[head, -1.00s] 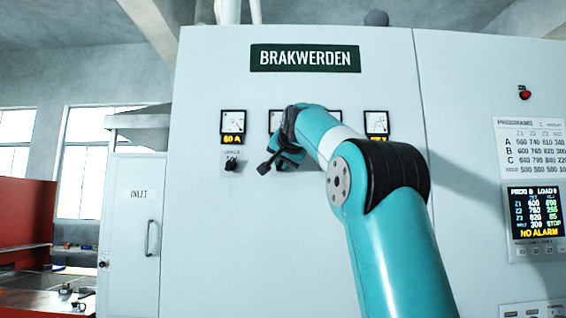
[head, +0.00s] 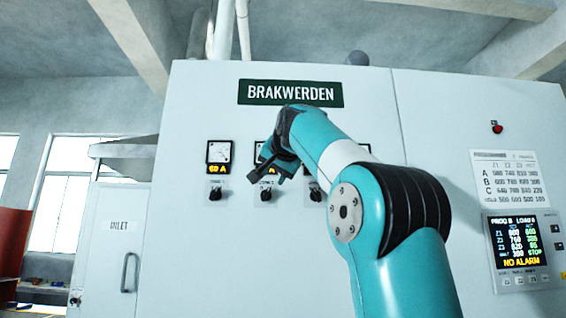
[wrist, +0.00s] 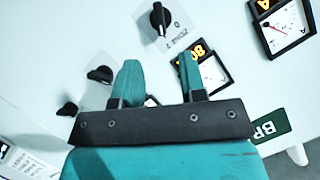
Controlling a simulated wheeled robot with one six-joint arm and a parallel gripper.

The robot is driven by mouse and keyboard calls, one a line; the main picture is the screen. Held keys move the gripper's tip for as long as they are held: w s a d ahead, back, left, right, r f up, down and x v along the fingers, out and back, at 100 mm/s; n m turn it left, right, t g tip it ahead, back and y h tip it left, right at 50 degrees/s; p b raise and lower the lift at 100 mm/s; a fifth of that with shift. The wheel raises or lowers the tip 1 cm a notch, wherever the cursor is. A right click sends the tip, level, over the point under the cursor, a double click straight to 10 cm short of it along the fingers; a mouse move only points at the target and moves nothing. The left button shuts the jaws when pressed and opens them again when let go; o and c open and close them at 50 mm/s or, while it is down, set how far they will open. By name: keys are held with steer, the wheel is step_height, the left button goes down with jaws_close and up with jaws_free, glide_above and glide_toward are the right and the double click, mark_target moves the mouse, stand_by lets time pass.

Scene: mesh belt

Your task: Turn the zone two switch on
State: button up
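The zone two switch, a black rotary knob (head: 266,196), is the second from left in the row under the meters on the white cabinet. My gripper (head: 268,172) is just above this knob in the head view. The wrist view shows my gripper (wrist: 160,58) open, with an empty gap between its teal fingers. It is not visibly touching any knob.
A program display (head: 518,242) reads NO ALARM. A red button (head: 497,128) is above it.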

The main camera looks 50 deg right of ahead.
steer(key=v, duration=0.8)
steer(key=shift+s, duration=0.15)
steer(key=shift+r, duration=0.1)
